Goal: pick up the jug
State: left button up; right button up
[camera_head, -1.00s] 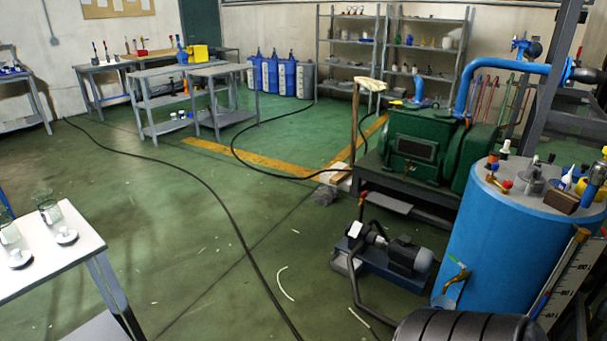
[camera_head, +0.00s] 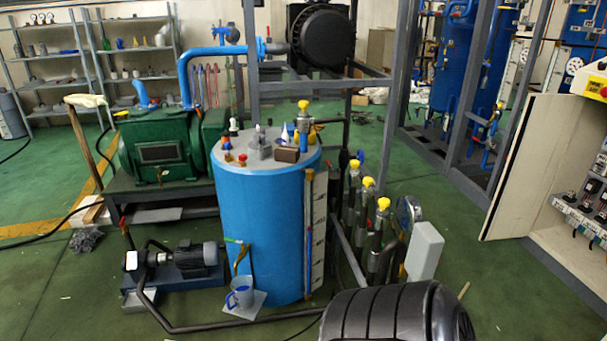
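The jug (camera_head: 240,293) is a small clear, bluish vessel with a blue handle on its left side. It stands upright on a pale square plate (camera_head: 257,303) on the floor, at the front foot of the blue tank (camera_head: 265,215). What is inside the jug is too small to tell. Neither of my grippers shows in this view.
A pump with a grey motor (camera_head: 196,260) stands left of the jug, and a dark hose (camera_head: 190,328) runs along the floor in front. Yellow-topped valves (camera_head: 367,182) stand right of the tank. A black ribbed shape fills the bottom right. Floor at lower left is clear.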

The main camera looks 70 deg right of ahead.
aim_at(242, 290)
jog(key=z, duration=1.6)
